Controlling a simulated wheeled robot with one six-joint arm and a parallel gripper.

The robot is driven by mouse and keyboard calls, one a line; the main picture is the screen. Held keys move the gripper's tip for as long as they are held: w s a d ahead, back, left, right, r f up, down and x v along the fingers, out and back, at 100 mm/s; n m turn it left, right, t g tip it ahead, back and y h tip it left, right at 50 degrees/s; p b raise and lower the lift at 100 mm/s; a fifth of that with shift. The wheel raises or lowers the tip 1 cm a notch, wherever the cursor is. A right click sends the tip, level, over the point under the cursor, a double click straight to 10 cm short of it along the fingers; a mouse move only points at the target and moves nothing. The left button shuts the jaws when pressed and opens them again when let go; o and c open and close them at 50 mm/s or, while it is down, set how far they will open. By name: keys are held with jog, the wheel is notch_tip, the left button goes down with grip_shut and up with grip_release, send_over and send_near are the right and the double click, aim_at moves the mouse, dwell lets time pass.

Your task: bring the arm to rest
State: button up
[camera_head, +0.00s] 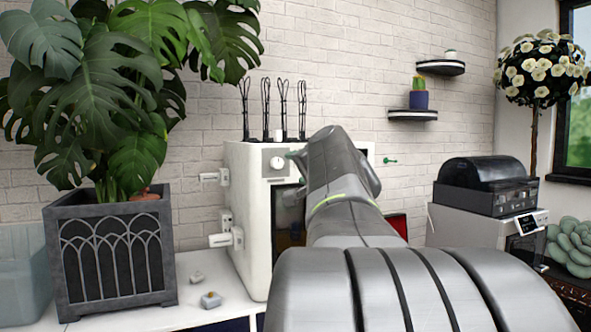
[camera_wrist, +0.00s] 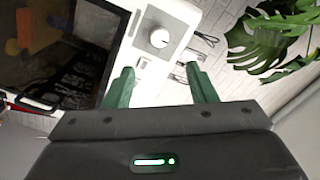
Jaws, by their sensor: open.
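My arm rises from the bottom of the head view and bends up in front of a white machine. In the wrist view my gripper (camera_wrist: 160,88) shows two green fingers spread apart with nothing between them. It is open and empty. Beyond the fingers is the white machine (camera_wrist: 150,70) with a round dial (camera_wrist: 159,38) and a dark window (camera_wrist: 65,50). In the head view the same machine (camera_head: 249,215) stands behind my arm, which hides part of its front. A green fingertip shows small beside the arm; most of the gripper is hidden there.
A large plant in a dark planter (camera_head: 112,255) stands at left. Small loose parts (camera_head: 211,300) lie on the white tabletop (camera_head: 195,270). Black wire whisk-like things (camera_head: 284,110) stand on the machine. A black-lidded device (camera_head: 487,185) and wall shelves (camera_head: 413,115) are at right.

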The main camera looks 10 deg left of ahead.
aim_at(279, 163)
jog(key=shift+v, duration=0.95)
jog(key=p+x, duration=0.1)
jog(key=x, duration=1.3)
jog(key=shift+s, duration=0.1)
jog(key=shift+s+d, duration=0.1)
